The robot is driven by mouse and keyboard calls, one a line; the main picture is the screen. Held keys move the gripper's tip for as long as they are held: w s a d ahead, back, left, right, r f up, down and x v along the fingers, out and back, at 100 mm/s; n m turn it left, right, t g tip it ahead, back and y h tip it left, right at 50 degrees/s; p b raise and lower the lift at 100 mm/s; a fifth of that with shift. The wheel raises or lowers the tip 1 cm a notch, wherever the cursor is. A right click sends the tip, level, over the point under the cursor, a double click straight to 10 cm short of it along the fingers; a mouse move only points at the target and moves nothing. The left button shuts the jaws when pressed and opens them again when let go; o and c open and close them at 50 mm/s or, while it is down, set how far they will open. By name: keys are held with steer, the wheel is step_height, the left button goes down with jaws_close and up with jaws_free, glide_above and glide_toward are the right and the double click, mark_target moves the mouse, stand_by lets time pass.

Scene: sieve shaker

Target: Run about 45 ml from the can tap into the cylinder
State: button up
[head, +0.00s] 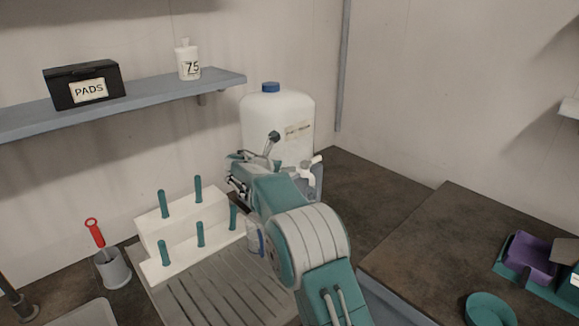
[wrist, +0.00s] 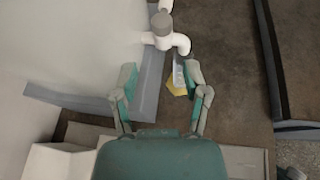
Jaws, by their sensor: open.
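The large white can (head: 277,115) with a blue cap stands at the back wall in the head view. Its white tap (head: 312,168) sticks out at its right, partly behind my arm. In the wrist view the tap (wrist: 163,35) is at the top, its spout bending right and down. Just below the spout is a pale, narrow thing with a yellow foot, probably the cylinder (wrist: 179,76); its level cannot be read. My gripper (wrist: 162,82) is open and empty, its fingers spread below the tap, the right finger near the cylinder in the picture. Whether it touches is unclear.
A white rack (head: 180,235) with teal pegs and a ribbed drainboard (head: 220,285) lie left of my arm. A grey cup (head: 112,268) holds a red-handled tool. A shelf (head: 150,98) hangs above. A right-hand counter (head: 440,240) has bare space.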

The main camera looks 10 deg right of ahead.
mark_target(302, 164)
steer(key=x, duration=1)
steer(key=shift+d, duration=0.15)
jaws_close()
steer(key=shift+o, duration=1.6)
jaws_free()
steer(key=shift+f, duration=0.1)
steer(key=v, duration=1.1)
steer(key=shift+s+a, duration=0.2)
steer(key=shift+a, duration=0.1)
